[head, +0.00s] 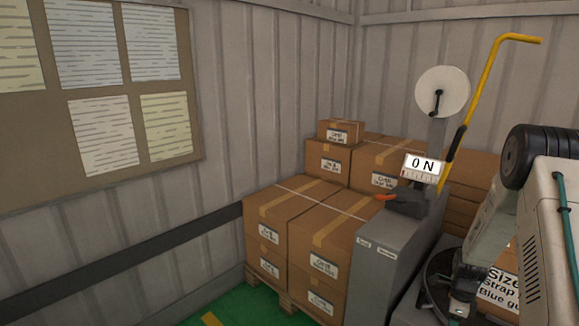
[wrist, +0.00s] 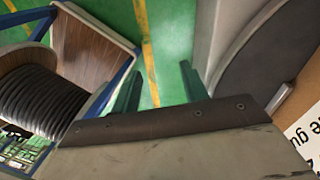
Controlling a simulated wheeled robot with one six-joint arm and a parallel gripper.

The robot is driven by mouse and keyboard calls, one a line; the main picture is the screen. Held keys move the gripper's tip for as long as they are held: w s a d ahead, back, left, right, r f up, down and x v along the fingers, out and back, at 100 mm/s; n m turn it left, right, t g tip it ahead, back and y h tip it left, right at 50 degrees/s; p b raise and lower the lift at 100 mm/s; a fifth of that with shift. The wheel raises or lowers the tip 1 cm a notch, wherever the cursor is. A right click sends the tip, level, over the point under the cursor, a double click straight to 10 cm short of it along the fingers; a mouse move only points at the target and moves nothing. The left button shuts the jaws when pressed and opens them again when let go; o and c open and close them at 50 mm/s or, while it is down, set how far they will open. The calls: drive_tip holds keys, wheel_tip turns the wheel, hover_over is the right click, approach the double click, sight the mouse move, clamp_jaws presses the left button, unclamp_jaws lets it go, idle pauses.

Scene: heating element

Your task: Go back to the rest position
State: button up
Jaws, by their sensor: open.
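My gripper (wrist: 160,88) shows in the wrist view as two dark green fingers standing apart beyond a worn metal plate. It is open, and only green floor shows between the fingers, so it holds nothing.
Strapped cardboard boxes (head: 335,220) stand on a pallet by the corrugated wall. A grey stand (head: 385,265) carries a "0 N" display (head: 421,167) beside a yellow hooked bar (head: 477,95). In the wrist view, a black coil (wrist: 40,95) and wooden panel (wrist: 90,50) are left; green floor (wrist: 172,35) is open.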

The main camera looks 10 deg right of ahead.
drive_tip(key=s+a+r+n+g, duration=0.1)
drive_tip(key=s+a+r+n, duration=0.2)
drive_tip(key=a+r+n, duration=0.35)
drive_tip(key=s+a+r+n, duration=0.2)
drive_tip(key=a+r+n, duration=0.15)
drive_tip(key=r, duration=0.65)
drive_tip(key=s+a+r+n+t, duration=0.2)
drive_tip(key=s+a+r+n, duration=0.6)
drive_tip(key=r, duration=0.4)
drive_tip(key=s+a+r+n+t+h, duration=0.1)
drive_tip(key=s+a+r+n+t, duration=0.1)
drive_tip(key=s+a+r+n, duration=0.6)
drive_tip(key=s+a+r, duration=0.2)
drive_tip(key=s+r, duration=0.2)
drive_tip(key=s, duration=0.1)
drive_tip(key=shift+s+a+r, duration=0.2)
drive_tip(key=shift+a+r, duration=0.15)
drive_tip(key=shift+c, duration=0.8)
